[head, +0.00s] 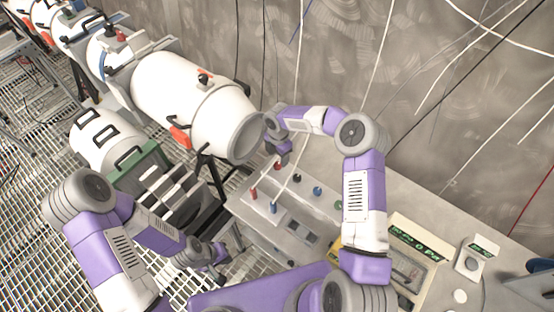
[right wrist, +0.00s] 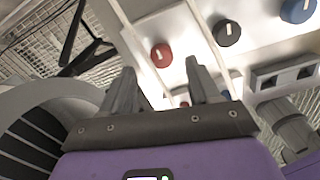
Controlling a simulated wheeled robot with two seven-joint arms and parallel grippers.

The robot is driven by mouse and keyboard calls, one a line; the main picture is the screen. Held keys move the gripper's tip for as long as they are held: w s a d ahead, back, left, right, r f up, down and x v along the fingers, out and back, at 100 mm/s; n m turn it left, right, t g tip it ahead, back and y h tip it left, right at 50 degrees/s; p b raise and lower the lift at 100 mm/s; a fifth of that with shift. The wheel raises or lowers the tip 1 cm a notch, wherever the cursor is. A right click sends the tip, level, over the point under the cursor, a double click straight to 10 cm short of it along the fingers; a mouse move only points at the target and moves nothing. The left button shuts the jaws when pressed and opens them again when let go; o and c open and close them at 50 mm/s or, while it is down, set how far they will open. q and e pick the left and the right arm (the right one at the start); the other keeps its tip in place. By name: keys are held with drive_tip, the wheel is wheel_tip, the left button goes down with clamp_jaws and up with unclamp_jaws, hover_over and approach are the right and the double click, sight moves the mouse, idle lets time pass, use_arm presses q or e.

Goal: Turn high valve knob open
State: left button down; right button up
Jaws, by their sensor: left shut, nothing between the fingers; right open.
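A grey control panel (head: 262,222) carries several coloured knobs. A back row has a red knob (head: 278,166), a black knob (head: 297,178), a blue knob (head: 317,191) and a green knob (head: 338,206). I cannot tell which one is the high valve knob. My right gripper (head: 284,156) is open and empty close to the red knob. In the right wrist view the red knob (right wrist: 160,54) shows beyond the gap between the open fingertips (right wrist: 159,70), with no clear contact. My left gripper (head: 219,257) is shut and empty, low left of the panel.
Nearer on the panel stand a red handle (head: 253,193) and a blue handle (head: 273,208). A large white tank (head: 185,95) stands behind left. A yellow-edged device (head: 408,262) lies at the right. The concrete wall (head: 420,90) with hanging cables is behind the panel.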

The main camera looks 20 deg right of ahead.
sight(278, 164)
drive_tip(key=shift+f, duration=2.2)
drive_tip(key=shift+s, duration=0.1)
drive_tip(key=shift+c, duration=0.4)
drive_tip(key=c, duration=1)
